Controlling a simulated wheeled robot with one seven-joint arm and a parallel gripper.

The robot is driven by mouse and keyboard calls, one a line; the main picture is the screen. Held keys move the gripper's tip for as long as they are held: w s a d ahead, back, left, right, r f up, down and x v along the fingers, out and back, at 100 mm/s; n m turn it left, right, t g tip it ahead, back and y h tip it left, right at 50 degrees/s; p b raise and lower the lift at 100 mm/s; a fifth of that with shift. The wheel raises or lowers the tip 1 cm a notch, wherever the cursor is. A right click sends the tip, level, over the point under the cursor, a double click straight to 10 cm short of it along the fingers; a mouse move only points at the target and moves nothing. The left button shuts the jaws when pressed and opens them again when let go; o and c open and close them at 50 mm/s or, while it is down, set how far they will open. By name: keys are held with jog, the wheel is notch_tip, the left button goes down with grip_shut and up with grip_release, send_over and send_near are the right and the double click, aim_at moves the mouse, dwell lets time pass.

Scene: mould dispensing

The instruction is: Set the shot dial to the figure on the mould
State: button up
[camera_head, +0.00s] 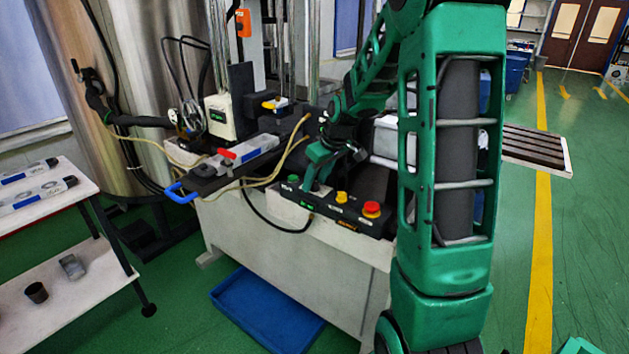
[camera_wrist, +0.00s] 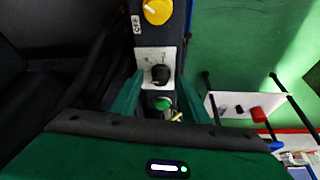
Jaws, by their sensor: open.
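The black shot dial (camera_wrist: 160,73) sits on a white scale plate in the wrist view, between a yellow knob and a green button. Its marks are too small to read. My gripper (camera_wrist: 160,80) is open, with one green finger on each side of the dial. I cannot tell whether the fingers touch it. In the head view my gripper (camera_head: 318,172) is over the control panel (camera_head: 325,215) and hides the dial. A grey mould-like block with red and blue parts (camera_head: 245,150) lies on the machine; no figure on it is readable.
The panel also carries a green button (camera_head: 293,178), a yellow knob (camera_head: 341,197) and a red button (camera_head: 371,209). Hoses and cables loop beside it. A white table (camera_head: 75,215) with more silver blocks stands at left. A blue tray (camera_head: 265,308) lies on the floor.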

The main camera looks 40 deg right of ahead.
jog(key=c, duration=0.9)
jog(key=shift+d, duration=0.2)
jog(key=shift+c, duration=0.6)
jog(key=shift+a, duration=0.15)
